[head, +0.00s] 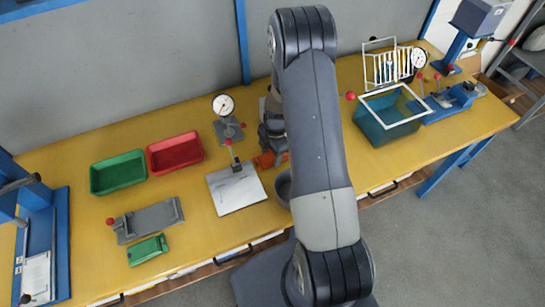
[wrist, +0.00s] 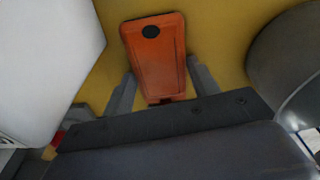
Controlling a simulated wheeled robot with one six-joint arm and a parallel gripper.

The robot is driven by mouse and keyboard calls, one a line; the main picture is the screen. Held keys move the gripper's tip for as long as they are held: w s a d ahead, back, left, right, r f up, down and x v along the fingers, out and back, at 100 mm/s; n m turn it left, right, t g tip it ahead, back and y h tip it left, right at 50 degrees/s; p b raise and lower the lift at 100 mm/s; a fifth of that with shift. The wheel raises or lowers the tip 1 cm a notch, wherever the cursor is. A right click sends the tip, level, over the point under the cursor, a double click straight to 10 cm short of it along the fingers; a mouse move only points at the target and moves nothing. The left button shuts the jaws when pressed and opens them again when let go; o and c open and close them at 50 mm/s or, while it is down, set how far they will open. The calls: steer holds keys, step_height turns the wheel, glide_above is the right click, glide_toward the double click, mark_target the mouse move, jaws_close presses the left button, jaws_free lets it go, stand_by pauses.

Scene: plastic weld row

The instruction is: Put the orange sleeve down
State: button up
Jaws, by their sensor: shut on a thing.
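The orange sleeve (wrist: 155,58) is a flat, phone-case-like piece with a dark round hole near its far end. In the wrist view it lies between the two fingers of my gripper (wrist: 160,85), which is shut on it. The yellow bench top (wrist: 215,30) shows behind it; I cannot tell whether the sleeve touches the bench. In the head view the sleeve (head: 264,160) is mostly hidden by my arm, with a small orange part showing just right of a white plate. My gripper (head: 272,140) is largely hidden there too.
The white plate (head: 236,190) with a dial-gauge stand (head: 228,128) is close on the left. Green (head: 118,173) and red (head: 175,153) trays, a grey fixture (head: 148,221) and a green sleeve (head: 148,250) lie farther left. A teal bin (head: 388,122) stands right.

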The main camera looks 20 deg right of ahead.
mark_target(263, 160)
steer(key=shift+r+b, duration=1.15)
steer(key=shift+r, duration=3.85)
steer(key=a+m, duration=0.1)
steer(key=m, duration=0.2)
steer(key=a+f+m+t, duration=0.1)
steer(key=m, duration=0.3)
steer(key=a+f+m, duration=0.1)
steer(key=m, duration=0.2)
steer(key=shift+s+m, duration=0.3)
steer(key=shift+m, duration=0.1)
steer(key=a+m, duration=0.1)
steer(key=m, duration=0.2)
steer(key=f+m+h, duration=0.1)
steer(key=m, duration=0.2)
steer(key=a+m, duration=0.1)
steer(key=m, duration=0.2)
steer(key=shift+s+a+f+m+t, duration=0.2)
steer(key=shift+s+a+m+t, duration=0.1)
steer(key=shift+s+m+t, duration=0.1)
